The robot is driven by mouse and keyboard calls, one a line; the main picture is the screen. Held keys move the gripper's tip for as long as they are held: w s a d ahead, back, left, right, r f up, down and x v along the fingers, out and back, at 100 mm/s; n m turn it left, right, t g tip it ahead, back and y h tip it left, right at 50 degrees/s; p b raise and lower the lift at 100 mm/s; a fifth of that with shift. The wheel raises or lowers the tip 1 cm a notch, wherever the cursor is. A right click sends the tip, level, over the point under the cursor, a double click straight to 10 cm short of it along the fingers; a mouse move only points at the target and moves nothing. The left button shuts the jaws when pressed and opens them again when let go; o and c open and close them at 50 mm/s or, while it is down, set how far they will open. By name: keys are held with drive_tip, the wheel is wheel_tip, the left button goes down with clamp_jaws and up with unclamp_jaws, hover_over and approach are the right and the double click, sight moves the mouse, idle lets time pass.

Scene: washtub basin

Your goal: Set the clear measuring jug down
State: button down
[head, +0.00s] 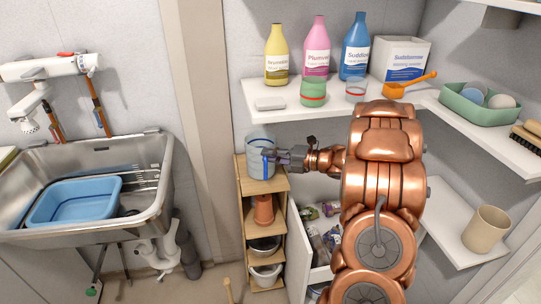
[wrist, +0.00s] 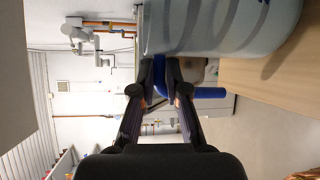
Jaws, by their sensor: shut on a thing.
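The clear measuring jug (head: 261,160) is upright at the top of the narrow wooden shelf unit (head: 275,184). Its base is at or just above the top board; I cannot tell if it touches. In the wrist view the jug (wrist: 225,25) fills the top, with grey marks on its wall. My gripper (head: 274,155) comes from the right and is shut on the jug's blue handle. In the wrist view the fingers (wrist: 166,80) close around this handle, and the wooden board (wrist: 262,85) lies beside the jug's base.
Lower shelves hold a terracotta pot (head: 263,209) and bowls. Left is a steel sink (head: 95,150) with a blue basin (head: 75,202). The white shelf (head: 290,112) above carries several bottles, a box and an orange scoop (head: 405,86).

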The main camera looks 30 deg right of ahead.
drive_tip(key=c, duration=1.2)
unclamp_jaws()
drive_tip(key=v, duration=1.2)
drive_tip(key=shift+b, duration=0.4)
